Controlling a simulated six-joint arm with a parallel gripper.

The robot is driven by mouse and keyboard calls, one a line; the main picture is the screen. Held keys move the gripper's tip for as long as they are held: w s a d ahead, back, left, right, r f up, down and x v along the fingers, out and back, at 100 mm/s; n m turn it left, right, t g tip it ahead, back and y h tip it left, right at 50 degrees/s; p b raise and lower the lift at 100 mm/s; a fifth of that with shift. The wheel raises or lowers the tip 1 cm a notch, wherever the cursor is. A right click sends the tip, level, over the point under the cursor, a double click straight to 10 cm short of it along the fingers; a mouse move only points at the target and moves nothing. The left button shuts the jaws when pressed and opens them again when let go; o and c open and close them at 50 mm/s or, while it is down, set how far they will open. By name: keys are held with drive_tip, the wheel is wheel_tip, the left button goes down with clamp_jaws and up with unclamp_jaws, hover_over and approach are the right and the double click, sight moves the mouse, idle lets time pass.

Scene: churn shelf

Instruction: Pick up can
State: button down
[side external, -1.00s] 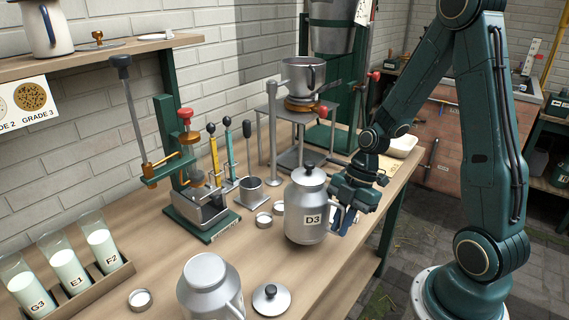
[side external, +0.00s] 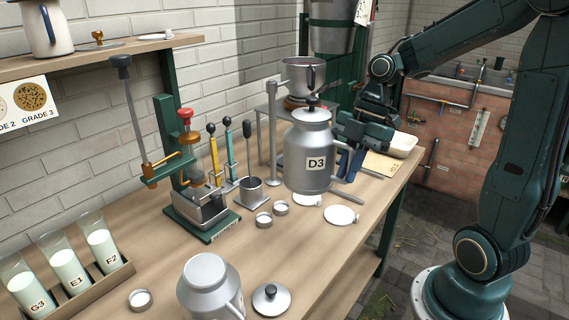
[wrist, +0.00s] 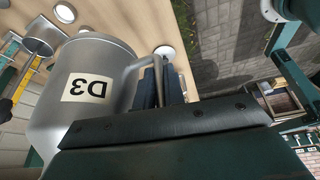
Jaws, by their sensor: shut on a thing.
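The can is a grey metal milk can labelled D3 (side external: 309,152), with a black-knobbed lid on top. It hangs upright above the bench, clear of the surface. My gripper (side external: 347,158) is at its right side in the side view, shut on its handle. In the wrist view the D3 can (wrist: 85,90) fills the left, and its handle (wrist: 138,68) runs to my dark fingers (wrist: 158,85). The exact grip on the handle is partly hidden.
A second grey can (side external: 207,285) and a loose lid (side external: 271,298) stand at the front of the bench (side external: 330,270). A green lever press (side external: 195,185) and milk tubes (side external: 65,268) are left. White discs (side external: 341,215) lie below the held can. A pot stand (side external: 290,105) is close behind.

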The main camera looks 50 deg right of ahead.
drive_tip(key=shift+r, duration=0.9)
drive_tip(key=shift+w, duration=0.1)
